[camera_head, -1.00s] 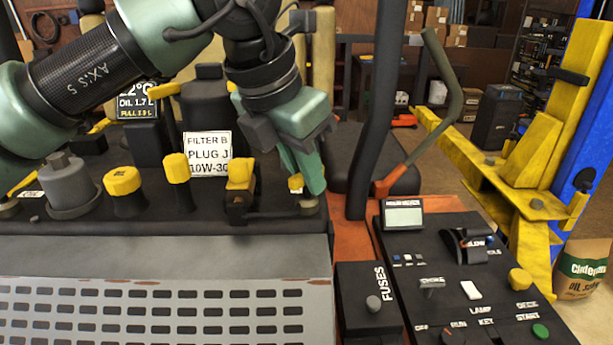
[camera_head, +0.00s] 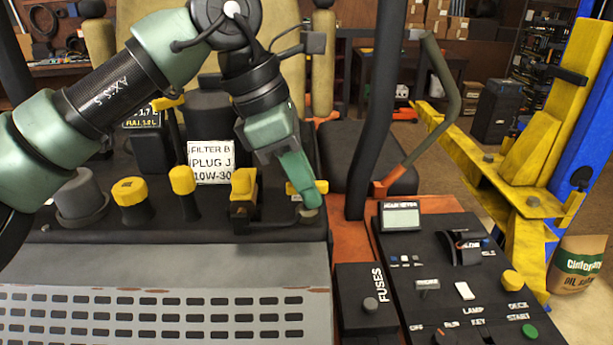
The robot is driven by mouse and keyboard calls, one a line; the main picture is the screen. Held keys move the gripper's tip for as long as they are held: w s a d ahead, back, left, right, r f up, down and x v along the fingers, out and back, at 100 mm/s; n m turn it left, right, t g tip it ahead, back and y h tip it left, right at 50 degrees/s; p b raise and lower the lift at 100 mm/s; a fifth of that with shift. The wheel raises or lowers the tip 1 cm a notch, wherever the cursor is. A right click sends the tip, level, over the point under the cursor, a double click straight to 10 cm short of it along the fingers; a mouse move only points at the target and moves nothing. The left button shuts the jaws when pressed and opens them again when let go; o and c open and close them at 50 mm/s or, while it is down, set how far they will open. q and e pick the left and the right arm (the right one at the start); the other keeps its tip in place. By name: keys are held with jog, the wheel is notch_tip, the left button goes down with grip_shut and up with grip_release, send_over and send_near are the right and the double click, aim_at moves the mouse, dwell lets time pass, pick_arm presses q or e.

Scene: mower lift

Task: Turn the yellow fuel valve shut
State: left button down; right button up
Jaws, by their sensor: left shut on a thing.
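The yellow fuel valve handle (camera_head: 321,186) is at the right end of the dark engine deck, its ends showing on both sides of my left gripper (camera_head: 304,192). The handle lies roughly crosswise in the picture, above a round grey fitting. My left gripper comes down from above with its green fingers shut on the handle. The fingers hide the handle's middle. My right gripper is not in view.
Yellow-capped posts (camera_head: 183,180) and a yellow block (camera_head: 243,186) stand left of the valve. A dark upright post (camera_head: 371,110) rises to its right. A control panel (camera_head: 440,270) and a fuse box (camera_head: 367,305) are in front at right.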

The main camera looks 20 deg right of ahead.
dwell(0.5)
pick_arm(q)
jog(key=c, duration=1.5)
grip_release()
jog(key=shift+o, duration=0.2)
jog(key=shift+r, duration=0.1)
jog(key=shift+w+a+r, duration=0.1)
jog(key=shift+r, duration=0.15)
jog(key=b+v, duration=0.1)
jog(key=v, duration=0.6)
jog(key=shift+b, duration=0.35)
